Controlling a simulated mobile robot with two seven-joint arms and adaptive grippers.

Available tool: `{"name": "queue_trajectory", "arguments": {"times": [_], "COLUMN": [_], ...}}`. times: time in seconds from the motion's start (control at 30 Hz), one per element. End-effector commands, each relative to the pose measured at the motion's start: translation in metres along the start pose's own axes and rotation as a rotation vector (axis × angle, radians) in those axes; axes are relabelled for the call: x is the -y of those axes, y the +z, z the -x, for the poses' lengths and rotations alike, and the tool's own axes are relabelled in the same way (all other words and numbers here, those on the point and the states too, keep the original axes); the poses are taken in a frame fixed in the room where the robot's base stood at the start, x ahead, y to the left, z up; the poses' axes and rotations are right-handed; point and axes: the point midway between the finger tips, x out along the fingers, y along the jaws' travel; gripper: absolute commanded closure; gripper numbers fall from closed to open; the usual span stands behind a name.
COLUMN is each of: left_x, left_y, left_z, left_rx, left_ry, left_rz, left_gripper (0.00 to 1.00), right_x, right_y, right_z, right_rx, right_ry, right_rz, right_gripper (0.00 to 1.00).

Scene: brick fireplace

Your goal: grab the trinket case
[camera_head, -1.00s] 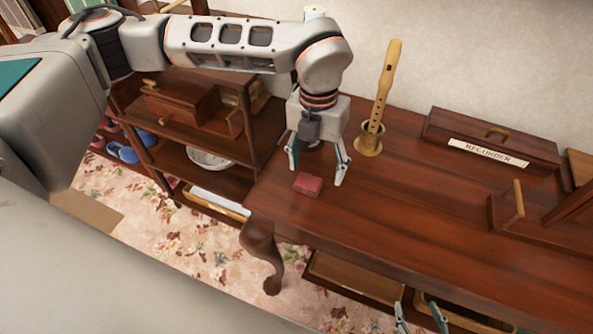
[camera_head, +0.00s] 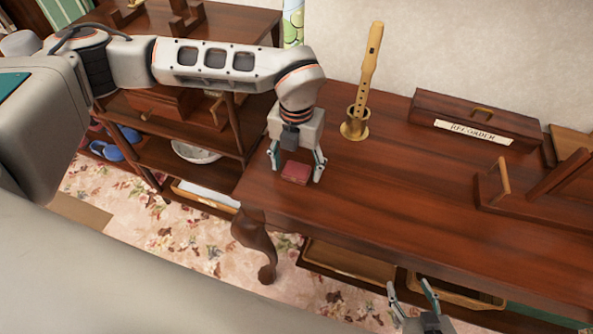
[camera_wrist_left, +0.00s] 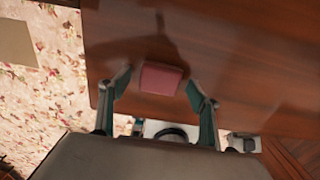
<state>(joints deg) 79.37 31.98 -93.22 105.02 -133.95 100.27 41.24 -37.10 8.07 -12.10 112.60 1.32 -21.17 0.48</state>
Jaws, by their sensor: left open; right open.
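The trinket case, a small dark red box (camera_head: 296,173), sits on the left part of the wooden table (camera_head: 400,200). It also shows in the left wrist view (camera_wrist_left: 161,79), between and slightly beyond the fingertips. My left gripper (camera_head: 297,172) is open above the table, with one finger to each side of the case; its fingers also show in the left wrist view (camera_wrist_left: 160,88). I cannot tell whether a finger touches the case. My right gripper (camera_head: 410,287) is open and empty at the bottom, in front of the table.
A wooden recorder stands in a brass holder (camera_head: 355,125) behind and right of the case. A long box labelled RECORDER (camera_head: 476,122) lies at the back. A wooden shelf unit (camera_head: 190,150) with a white bowl (camera_head: 196,152) stands left. The middle of the tabletop is clear.

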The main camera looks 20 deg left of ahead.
Motion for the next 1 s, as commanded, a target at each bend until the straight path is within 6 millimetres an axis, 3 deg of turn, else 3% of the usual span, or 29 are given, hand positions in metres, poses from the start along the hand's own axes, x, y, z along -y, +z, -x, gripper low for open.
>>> {"name": "queue_trajectory", "arguments": {"times": [0.07,0.23,0.27,0.73,0.87,1.0], "left_x": [0.000,0.000,0.000,0.000,0.000,0.000], "left_y": [0.000,0.000,0.000,0.001,0.001,0.002], "left_z": [0.001,0.001,0.001,0.009,0.024,0.053], "left_rx": [0.001,0.000,0.000,0.002,0.004,0.007], "left_ry": [0.000,0.000,0.000,-0.001,0.000,-0.001], "left_rz": [0.000,0.000,0.000,-0.001,0.000,0.001], "left_gripper": [0.38,0.76,0.79,0.79,0.79,0.79], "right_x": [0.000,0.000,0.000,0.000,0.000,0.000], "right_y": [0.000,0.000,0.000,-0.001,-0.002,-0.004], "right_z": [0.000,0.000,0.000,0.000,0.001,0.001], "right_rx": [0.000,0.000,0.000,-0.001,-0.002,-0.003], "right_ry": [0.000,0.000,0.000,0.000,0.000,0.000], "right_rz": [0.000,0.000,0.000,-0.001,-0.002,-0.003], "right_gripper": [0.47,0.47,0.47,0.47,0.47,0.47]}}
